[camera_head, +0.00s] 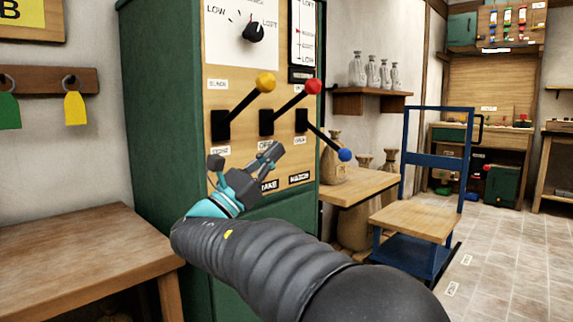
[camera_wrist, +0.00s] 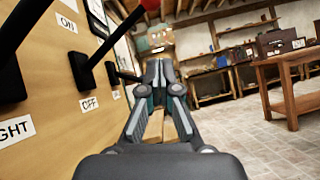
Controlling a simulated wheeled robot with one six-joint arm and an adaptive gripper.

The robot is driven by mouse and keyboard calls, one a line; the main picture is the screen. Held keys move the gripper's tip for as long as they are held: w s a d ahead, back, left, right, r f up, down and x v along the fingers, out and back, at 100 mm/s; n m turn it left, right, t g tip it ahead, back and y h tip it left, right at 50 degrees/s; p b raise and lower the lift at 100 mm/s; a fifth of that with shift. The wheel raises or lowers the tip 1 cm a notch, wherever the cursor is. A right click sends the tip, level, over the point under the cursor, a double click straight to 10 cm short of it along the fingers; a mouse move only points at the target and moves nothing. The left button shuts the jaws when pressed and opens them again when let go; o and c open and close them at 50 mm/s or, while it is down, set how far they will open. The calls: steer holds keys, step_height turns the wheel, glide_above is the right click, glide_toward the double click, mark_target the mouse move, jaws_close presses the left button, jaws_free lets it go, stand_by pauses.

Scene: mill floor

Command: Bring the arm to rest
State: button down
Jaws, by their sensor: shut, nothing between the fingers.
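My gripper (camera_head: 268,152) is shut and empty, held out on my arm in front of the lower part of a wooden lever panel (camera_head: 240,103) on a green cabinet (camera_head: 160,130). In the wrist view my gripper (camera_wrist: 160,68) points along the panel, with the panel close on the left and the fingers apart from the levers. The panel has a yellow-knobbed lever (camera_head: 265,82) and a red-knobbed lever (camera_head: 313,87), both slanting up, and a blue-knobbed lever (camera_head: 345,155) slanting down. My gripper's tip hides part of the labels below them.
A wooden table (camera_head: 80,250) stands at the left. A blue cart (camera_head: 435,165) with a wooden top and sacks (camera_head: 333,155) stand right of the cabinet. A shelf (camera_head: 368,100) holds small bags. Tiled floor (camera_head: 510,260) is clear at the right.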

steer(key=w+d+f+g+y, duration=0.1)
steer(key=w+f+y, duration=0.15)
steer(key=f, duration=0.35)
steer(key=w+d+f+y, duration=0.1)
steer(key=f+y, duration=0.2)
steer(key=f, duration=0.2)
steer(key=s+d+f+m+g+y, duration=0.2)
steer(key=s+d+f+m+g, duration=0.15)
steer(key=f, duration=0.35)
steer(key=s+d+f+m+g+y, duration=0.2)
steer(key=d+f+g, duration=0.15)
steer(key=f, duration=0.25)
steer(key=s+d+f+m+g+y+p, duration=0.1)
steer(key=s+d+f+m+g+y, duration=0.1)
steer(key=s+f+m+y, duration=0.3)
steer(key=s+d+m+g+p, duration=0.1)
steer(key=s+d+m, duration=0.1)
steer(key=s, duration=0.5)
steer(key=s+d+f+m+g+y+p, duration=0.2)
steer(key=s+d+f+m+y, duration=0.15)
steer(key=s, duration=0.35)
steer(key=s+d+r+m+t+p, duration=0.1)
steer(key=s+d+r+m, duration=0.1)
steer(key=s+m, duration=0.1)
steer(key=s+d+r+m+t+y+p, duration=0.1)
steer(key=s+d+r+m, duration=0.1)
steer(key=s, duration=0.4)
steer(key=shift+s+d+r+m+p, duration=0.15)
steer(key=shift+d+r+m+p, duration=0.2)
steer(key=shift+r+m, duration=0.5)
